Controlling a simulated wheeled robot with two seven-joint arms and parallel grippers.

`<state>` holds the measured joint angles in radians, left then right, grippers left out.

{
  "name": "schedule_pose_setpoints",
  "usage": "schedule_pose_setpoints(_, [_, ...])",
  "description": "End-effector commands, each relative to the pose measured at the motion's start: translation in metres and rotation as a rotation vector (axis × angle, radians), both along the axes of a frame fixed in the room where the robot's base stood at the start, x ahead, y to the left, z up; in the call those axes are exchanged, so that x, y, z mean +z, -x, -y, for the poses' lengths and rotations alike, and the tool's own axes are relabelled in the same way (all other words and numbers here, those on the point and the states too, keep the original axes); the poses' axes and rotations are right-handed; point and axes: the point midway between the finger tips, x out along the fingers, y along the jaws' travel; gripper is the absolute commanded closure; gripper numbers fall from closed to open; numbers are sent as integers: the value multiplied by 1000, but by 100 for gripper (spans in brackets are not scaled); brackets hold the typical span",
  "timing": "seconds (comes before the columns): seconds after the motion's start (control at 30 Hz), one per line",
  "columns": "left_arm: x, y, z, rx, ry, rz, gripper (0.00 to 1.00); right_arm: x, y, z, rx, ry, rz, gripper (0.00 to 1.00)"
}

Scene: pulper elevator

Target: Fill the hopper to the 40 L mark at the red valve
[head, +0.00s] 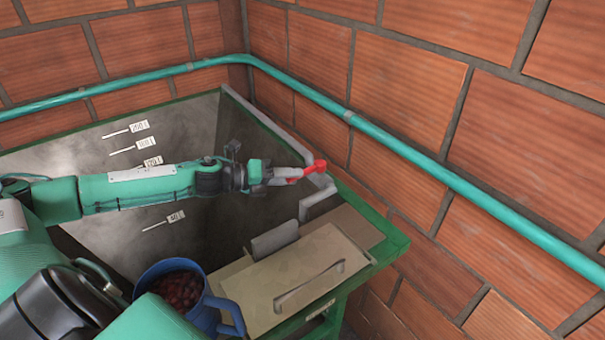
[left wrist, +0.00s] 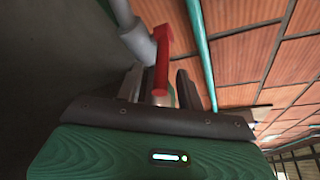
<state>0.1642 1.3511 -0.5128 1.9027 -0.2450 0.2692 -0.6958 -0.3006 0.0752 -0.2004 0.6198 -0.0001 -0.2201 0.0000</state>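The red valve (head: 319,166) sits on a grey pipe (head: 318,192) at the hopper's far right rim. My left arm reaches across the hopper, and my left gripper (head: 285,174) is at the valve. In the left wrist view the red handle (left wrist: 162,62) stands between the two fingers of my left gripper (left wrist: 160,88), which look apart, with a gap beside the handle. The hopper (head: 262,117) has grey inner walls with several level labels; the lowest, 40 L (head: 176,217), is visible. I cannot make out a water level. My right gripper is not in view.
A blue jug (head: 215,312) of dark red cherries stands at the bottom, by a beige lidded panel (head: 290,285) with a handle. A teal pipe (head: 400,150) runs along the brick walls (head: 440,60) behind.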

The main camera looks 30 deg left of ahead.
Motion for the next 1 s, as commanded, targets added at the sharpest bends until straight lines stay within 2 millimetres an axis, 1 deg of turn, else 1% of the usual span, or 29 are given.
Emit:
schedule_pose_setpoints(0.03, [3,-3,3,-1,1,3,62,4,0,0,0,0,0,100])
schedule_pose_setpoints(0.17, [2,-9,9,-3,0,2,62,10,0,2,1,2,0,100])
schedule_pose_setpoints(0.4, [-3,-22,20,-1,1,1,62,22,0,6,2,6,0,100])
schedule_pose_setpoints(0.6, [-6,-27,25,-2,-1,0,62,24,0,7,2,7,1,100])
schedule_pose_setpoints(0.87, [-7,-27,25,-2,-1,0,62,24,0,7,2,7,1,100])
schedule_pose_setpoints(0.9, [-7,-27,25,-2,-1,0,64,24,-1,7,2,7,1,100])
schedule_pose_setpoints(0.97, [-7,-27,25,-2,-1,0,76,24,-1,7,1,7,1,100])
schedule_pose_setpoints(1.0, [-7,-27,25,-2,-1,0,84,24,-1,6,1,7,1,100])
